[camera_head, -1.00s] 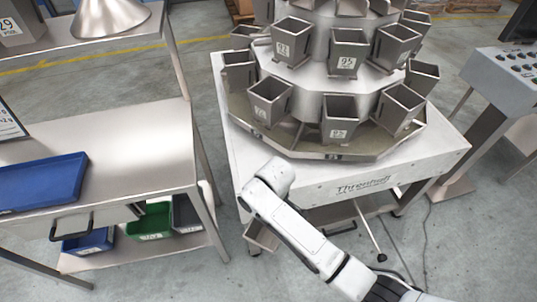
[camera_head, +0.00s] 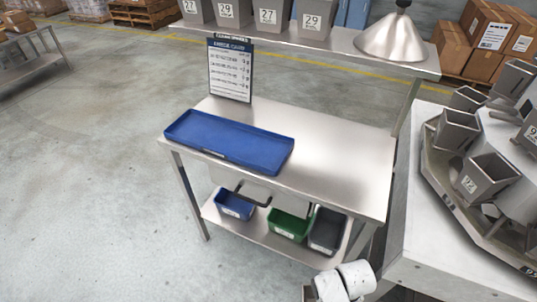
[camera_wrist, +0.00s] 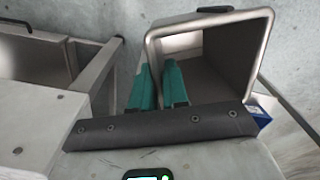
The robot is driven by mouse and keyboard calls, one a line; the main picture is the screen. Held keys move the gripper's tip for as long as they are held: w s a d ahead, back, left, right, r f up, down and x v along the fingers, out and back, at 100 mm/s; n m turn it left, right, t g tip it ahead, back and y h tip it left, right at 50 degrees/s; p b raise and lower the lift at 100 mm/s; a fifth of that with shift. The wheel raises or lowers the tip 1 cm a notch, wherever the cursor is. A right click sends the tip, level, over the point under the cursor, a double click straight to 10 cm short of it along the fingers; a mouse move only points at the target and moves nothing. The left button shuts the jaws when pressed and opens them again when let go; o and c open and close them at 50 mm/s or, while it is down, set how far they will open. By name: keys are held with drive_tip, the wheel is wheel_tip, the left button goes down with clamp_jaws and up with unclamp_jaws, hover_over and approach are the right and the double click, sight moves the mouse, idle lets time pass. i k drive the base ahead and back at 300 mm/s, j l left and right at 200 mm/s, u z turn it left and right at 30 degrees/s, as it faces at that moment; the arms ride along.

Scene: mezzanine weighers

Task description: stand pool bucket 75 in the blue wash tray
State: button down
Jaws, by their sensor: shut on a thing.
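The blue wash tray (camera_head: 230,141) lies flat on the steel bench (camera_head: 345,165) in the head view, and it looks empty. In the wrist view my gripper (camera_wrist: 157,80) has its teal fingers closed on the wall of a grey metal bucket (camera_wrist: 225,65). The bucket's open mouth faces the wrist camera. No number shows on it, so I cannot tell whether it is bucket 75. The gripper and held bucket are out of sight in the head view; only part of my arm shows at the bottom, right of the bench.
Blue (camera_head: 234,205), green (camera_head: 290,225) and dark grey (camera_head: 327,230) bins sit on the bench's lower shelf. A sign (camera_head: 230,70) stands behind the tray. A raised shelf (camera_head: 345,40) holds several numbered buckets and a metal cone (camera_head: 397,38). The weigher (camera_head: 450,185) with buckets stands at right.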

sight(202, 132)
drive_tip(key=i+j+u, duration=0.25)
drive_tip(key=j, duration=0.35)
drive_tip(key=i+j+u, duration=0.25)
drive_tip(key=j, duration=0.35)
drive_tip(key=i+j+u, duration=0.2)
drive_tip(key=i+j, duration=0.3)
